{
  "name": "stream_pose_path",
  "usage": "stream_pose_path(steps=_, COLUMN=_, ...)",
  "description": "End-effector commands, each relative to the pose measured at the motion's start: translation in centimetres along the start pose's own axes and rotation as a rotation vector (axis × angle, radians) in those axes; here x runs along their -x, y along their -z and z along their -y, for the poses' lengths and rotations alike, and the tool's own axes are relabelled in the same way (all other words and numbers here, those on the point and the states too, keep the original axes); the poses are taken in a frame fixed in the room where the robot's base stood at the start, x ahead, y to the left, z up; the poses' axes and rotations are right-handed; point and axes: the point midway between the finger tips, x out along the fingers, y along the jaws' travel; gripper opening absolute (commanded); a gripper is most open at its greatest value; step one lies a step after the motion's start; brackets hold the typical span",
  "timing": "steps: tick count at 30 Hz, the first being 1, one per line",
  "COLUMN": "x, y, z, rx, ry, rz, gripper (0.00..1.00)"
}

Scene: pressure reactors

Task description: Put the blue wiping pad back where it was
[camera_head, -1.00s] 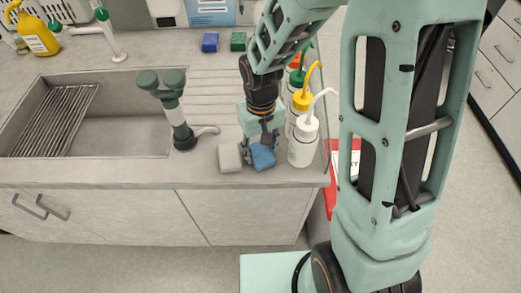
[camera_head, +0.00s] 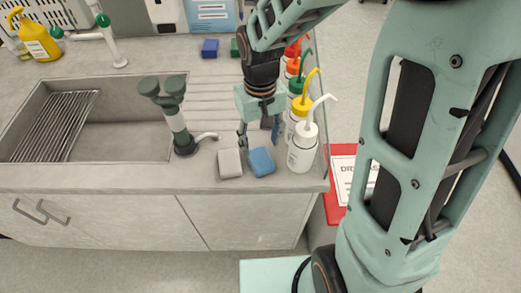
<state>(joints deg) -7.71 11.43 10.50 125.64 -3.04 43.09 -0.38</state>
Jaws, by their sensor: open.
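The blue wiping pad (camera_head: 262,161) lies flat on the grey counter near its front edge, just right of a pale grey pad (camera_head: 230,163). A narrow gap seems to separate the two pads. My gripper (camera_head: 258,142) points down above and behind the blue pad, with its fingers apart and nothing between them. The gripper appears clear of the pad, though the height of its tips is hard to judge.
Wash bottles with coloured caps stand in a row at the right, the white-capped one (camera_head: 303,146) close to the blue pad. A green-topped tap fitting (camera_head: 176,115) and the sink (camera_head: 122,143) are left. Blue (camera_head: 210,47) and green (camera_head: 235,47) blocks lie behind.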

Motion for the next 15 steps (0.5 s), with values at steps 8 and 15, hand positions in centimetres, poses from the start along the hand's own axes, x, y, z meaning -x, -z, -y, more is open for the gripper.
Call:
stream_pose_path(steps=8, x=4.4, y=0.1, z=-0.1, rx=-0.001, ry=0.0, rz=-0.002, gripper=0.5)
stream_pose_path(steps=15, x=5.1, y=0.0, z=0.0, rx=-0.001, ry=0.0, rz=0.0, gripper=0.5)
